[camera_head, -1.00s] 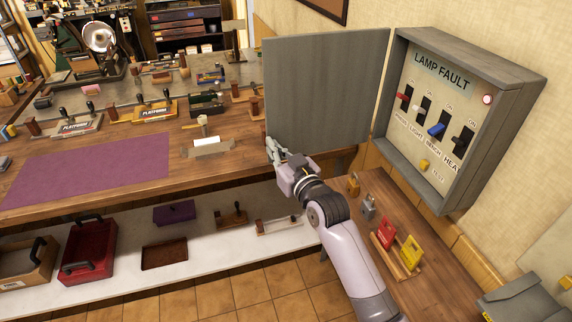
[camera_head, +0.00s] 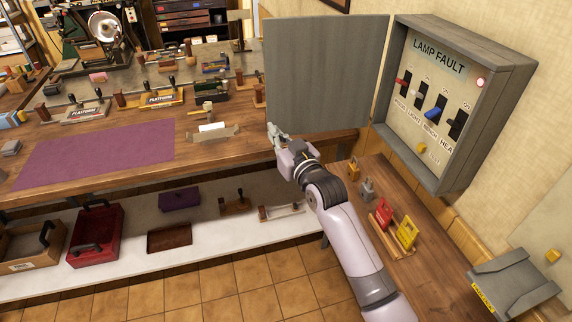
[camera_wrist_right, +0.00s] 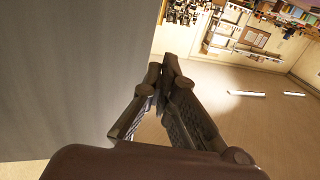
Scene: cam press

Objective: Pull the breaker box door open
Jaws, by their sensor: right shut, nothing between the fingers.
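The grey breaker box (camera_head: 470,125) is fixed to the wall at the right of the head view. Its grey door (camera_head: 325,75) stands swung wide open to the left, showing the panel with the "LAMP FAULT" label, several coloured switches and a lit lamp. My right gripper (camera_head: 275,132) is at the lower left edge of the door. In the right wrist view the gripper (camera_wrist_right: 170,68) has its fingertips together and empty, beside the door's grey face (camera_wrist_right: 70,80). I cannot tell whether it touches the door. My left gripper is out of view.
Below the box, a wooden counter (camera_head: 375,270) holds padlocks and red and yellow tags (camera_head: 406,231). A grey case (camera_head: 512,283) is at the lower right. The long workbench with a purple mat (camera_head: 95,150) lies to the left. Tiled floor shows in front of its shelf.

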